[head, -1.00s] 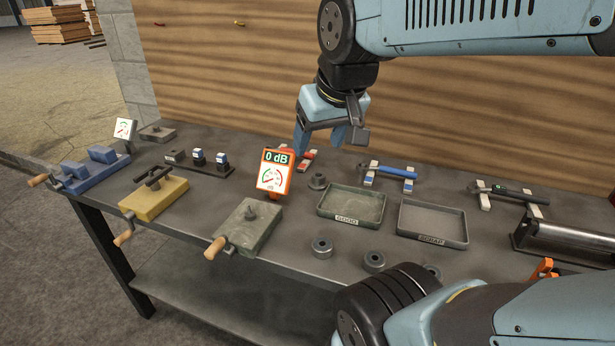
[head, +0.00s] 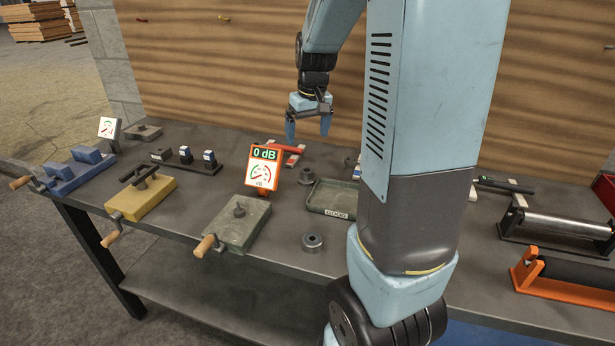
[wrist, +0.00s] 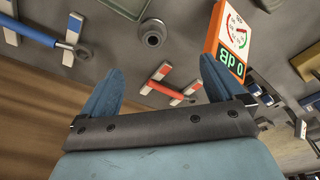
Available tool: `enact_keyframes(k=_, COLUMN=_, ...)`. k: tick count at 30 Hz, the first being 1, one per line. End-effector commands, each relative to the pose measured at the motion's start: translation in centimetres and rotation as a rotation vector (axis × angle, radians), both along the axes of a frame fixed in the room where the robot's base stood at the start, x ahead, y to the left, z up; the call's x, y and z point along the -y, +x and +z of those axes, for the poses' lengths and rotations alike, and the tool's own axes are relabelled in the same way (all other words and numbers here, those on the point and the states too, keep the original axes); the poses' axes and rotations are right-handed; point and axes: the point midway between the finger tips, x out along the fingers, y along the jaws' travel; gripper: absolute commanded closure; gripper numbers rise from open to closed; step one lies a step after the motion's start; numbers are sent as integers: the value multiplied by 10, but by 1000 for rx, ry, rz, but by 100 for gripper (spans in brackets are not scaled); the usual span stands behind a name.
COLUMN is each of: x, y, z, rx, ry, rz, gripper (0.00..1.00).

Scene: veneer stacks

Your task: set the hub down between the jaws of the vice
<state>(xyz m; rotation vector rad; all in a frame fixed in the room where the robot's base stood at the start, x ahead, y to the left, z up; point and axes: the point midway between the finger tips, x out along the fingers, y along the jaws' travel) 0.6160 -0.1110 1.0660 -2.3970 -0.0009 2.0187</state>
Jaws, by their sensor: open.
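A small grey stepped round part, which looks like the hub (head: 305,176), stands upright on the bench left of the green tray. It also shows in the wrist view (wrist: 152,36). The blue vice (head: 78,172) is at the bench's left end, its two blue jaw blocks apart with nothing visible between them. My gripper (head: 307,128) is open and empty, pointing down above the back of the bench, behind the hub and apart from it.
A red-handled tool (head: 285,147) lies on rests behind the hub. The orange 0 dB meter (head: 263,168) stands left of it. A grey ring (head: 312,243) lies near the front edge. The yellow fixture (head: 141,194) and grey-green fixture (head: 241,222) stand between hub and vice.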

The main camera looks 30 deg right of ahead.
Motion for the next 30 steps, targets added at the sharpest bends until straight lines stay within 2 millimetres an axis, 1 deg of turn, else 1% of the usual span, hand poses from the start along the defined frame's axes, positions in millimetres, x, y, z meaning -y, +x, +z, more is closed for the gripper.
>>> enact_keyframes(k=1, x=4, y=5, z=-6, rx=-10, ry=-2, rz=-1, gripper=4)
enact_keyframes(k=3, x=8, y=9, z=-11, rx=-17, ry=-4, rz=0, gripper=4)
enact_keyframes(k=8, x=11, y=13, z=-23, rx=-24, ry=-6, rz=1, gripper=4)
enact_keyframes(k=18, x=11, y=21, z=-79, rx=-25, ry=-6, rz=1, gripper=4)
enact_keyframes(k=21, x=11, y=23, z=-91, rx=-25, ry=-6, rz=1, gripper=4)
enact_keyframes(k=30, x=12, y=26, z=-109, rx=-24, ry=-6, rz=1, gripper=4)
